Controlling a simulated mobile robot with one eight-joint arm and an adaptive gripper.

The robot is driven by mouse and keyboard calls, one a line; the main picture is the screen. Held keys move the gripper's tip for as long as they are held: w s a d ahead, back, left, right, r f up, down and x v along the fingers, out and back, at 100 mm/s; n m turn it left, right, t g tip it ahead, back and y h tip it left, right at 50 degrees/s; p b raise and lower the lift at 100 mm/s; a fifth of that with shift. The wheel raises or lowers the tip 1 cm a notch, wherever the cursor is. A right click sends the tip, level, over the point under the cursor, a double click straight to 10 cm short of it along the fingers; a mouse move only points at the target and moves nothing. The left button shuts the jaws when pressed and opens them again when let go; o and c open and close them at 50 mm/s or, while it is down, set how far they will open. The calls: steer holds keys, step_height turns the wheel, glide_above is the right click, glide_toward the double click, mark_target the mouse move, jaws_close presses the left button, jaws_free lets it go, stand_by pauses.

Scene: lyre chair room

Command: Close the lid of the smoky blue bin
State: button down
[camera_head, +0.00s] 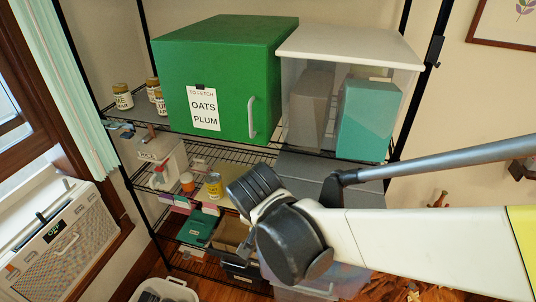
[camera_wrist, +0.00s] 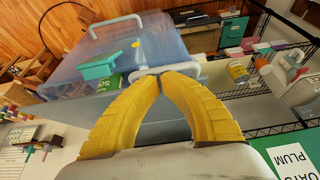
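The smoky blue bin (camera_wrist: 150,48) is a translucent blue-grey box in the upper left of the wrist view. It also shows low in the head view (camera_head: 335,276), partly behind my arm. A pale bar handle (camera_wrist: 190,63) lies right at my fingertips, beside a grey-blue panel (camera_wrist: 165,125) that looks like the raised lid. My gripper (camera_wrist: 162,75) has its yellow fingers arched together, tips touching or nearly so. The tips overlap the handle; I cannot tell whether they pinch it. In the head view my gripper's fingers are hidden behind the wrist.
A teal box (camera_wrist: 98,68) and a green item (camera_wrist: 108,84) show at the bin. A wire shelf holds a green box (camera_head: 225,80), a clear white-lidded box (camera_head: 350,45), and small jars and cans (camera_head: 214,185). A speckled unit (camera_head: 65,245) stands at left.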

steer(key=f+b, duration=0.2)
steer(key=f, duration=0.1)
steer(key=shift+s+t, duration=0.2)
steer(key=shift+t, duration=0.1)
steer(key=shift+s+a+f+b, duration=0.1)
steer(key=shift+f+b, duration=0.6)
steer(key=shift+f, duration=0.2)
